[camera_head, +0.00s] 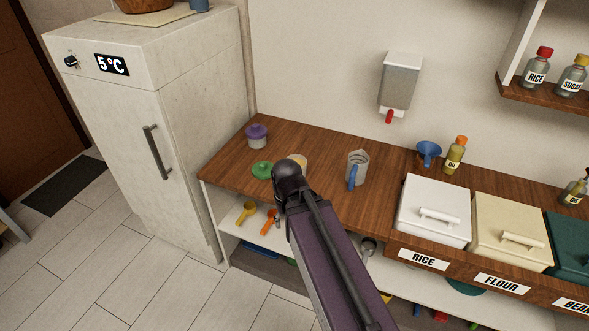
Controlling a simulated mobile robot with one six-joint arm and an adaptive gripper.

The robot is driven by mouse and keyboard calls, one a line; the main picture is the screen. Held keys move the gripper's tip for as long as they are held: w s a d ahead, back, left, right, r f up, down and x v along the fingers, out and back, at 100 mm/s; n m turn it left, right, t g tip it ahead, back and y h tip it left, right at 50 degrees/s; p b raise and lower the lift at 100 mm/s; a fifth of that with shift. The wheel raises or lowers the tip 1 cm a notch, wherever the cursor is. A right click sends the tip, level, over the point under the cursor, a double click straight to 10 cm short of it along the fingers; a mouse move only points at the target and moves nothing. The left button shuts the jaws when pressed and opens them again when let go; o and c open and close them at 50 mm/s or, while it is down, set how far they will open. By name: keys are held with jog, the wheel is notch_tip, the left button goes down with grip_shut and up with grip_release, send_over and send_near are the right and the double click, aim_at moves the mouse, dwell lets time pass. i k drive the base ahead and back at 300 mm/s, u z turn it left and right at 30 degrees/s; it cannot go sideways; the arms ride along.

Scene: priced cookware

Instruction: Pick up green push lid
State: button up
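The green push lid (262,170) lies on the wooden counter, toward its left front edge. It is left of the dark rounded joint of my arm, and its right side is close to that joint in the picture. A small jar with a purple lid (257,136) stands behind it. A pale container with something yellow-orange in it (298,163) is partly hidden behind my arm. My arm reaches up from the bottom of the view; my gripper cannot be made out, so its opening and any contact with the lid are hidden.
A clear jug with a blue handle (357,168) stands right of my arm. The wooden counter (322,150) is bare between jug and jars. Yellow (246,211) and orange (269,221) scoops lie on the shelf below. A fridge (165,110) stands left; labelled bins (435,212) stand right.

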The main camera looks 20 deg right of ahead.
aim_at(260, 171)
jog(key=k, duration=1.3)
jog(key=u, duration=0.25)
jog(key=i, duration=1.7)
jog(key=z, duration=0.4)
